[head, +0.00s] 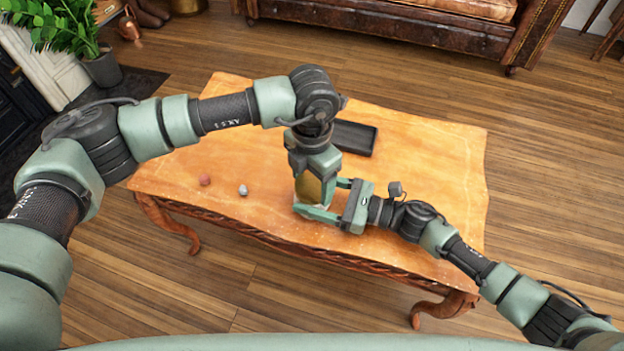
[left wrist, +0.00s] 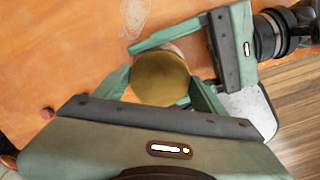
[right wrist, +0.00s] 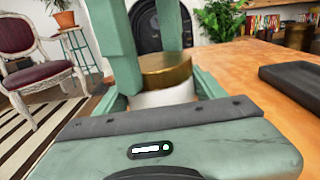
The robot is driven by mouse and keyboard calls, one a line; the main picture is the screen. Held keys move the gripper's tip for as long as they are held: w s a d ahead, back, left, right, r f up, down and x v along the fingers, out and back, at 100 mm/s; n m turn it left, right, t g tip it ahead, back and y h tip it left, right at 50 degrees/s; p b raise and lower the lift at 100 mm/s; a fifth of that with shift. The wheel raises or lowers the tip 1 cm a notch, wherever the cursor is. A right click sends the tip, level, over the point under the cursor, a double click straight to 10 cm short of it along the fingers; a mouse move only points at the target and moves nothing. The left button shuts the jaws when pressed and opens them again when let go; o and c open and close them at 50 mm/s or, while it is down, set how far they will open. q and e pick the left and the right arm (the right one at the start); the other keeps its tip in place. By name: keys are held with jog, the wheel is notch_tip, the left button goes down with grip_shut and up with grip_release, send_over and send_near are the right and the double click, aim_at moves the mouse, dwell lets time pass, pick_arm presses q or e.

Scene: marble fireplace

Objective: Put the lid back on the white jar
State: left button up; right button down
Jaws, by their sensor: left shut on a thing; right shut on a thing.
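The gold lid (head: 311,188) is directly over the white jar (right wrist: 163,98) near the table's front edge. The lid also shows in the left wrist view (left wrist: 160,78) and the right wrist view (right wrist: 166,71). My left gripper (head: 314,180) comes down from above and is shut on the lid. My right gripper (head: 322,200) reaches in from the right and is shut on the jar's sides. The lid's lower edge meets the top of the white body in the right wrist view; whether it is fully seated I cannot tell. The grippers hide much of the jar.
A black tray (head: 355,137) lies on the wooden table (head: 430,165) behind my grippers. A small reddish ball (head: 205,180) and a small pale object (head: 243,190) lie to the left. The table's right side is mostly clear, apart from my right arm.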

pick_arm(q)
jog(key=o, duration=1.5)
jog(key=shift+o, duration=0.2)
jog(key=shift+r, duration=2.3)
notch_tip(320, 180, up, 4)
jog(key=shift+f+n, duration=0.25)
jog(key=shift+n, duration=0.55)
jog(key=shift+c, duration=0.3)
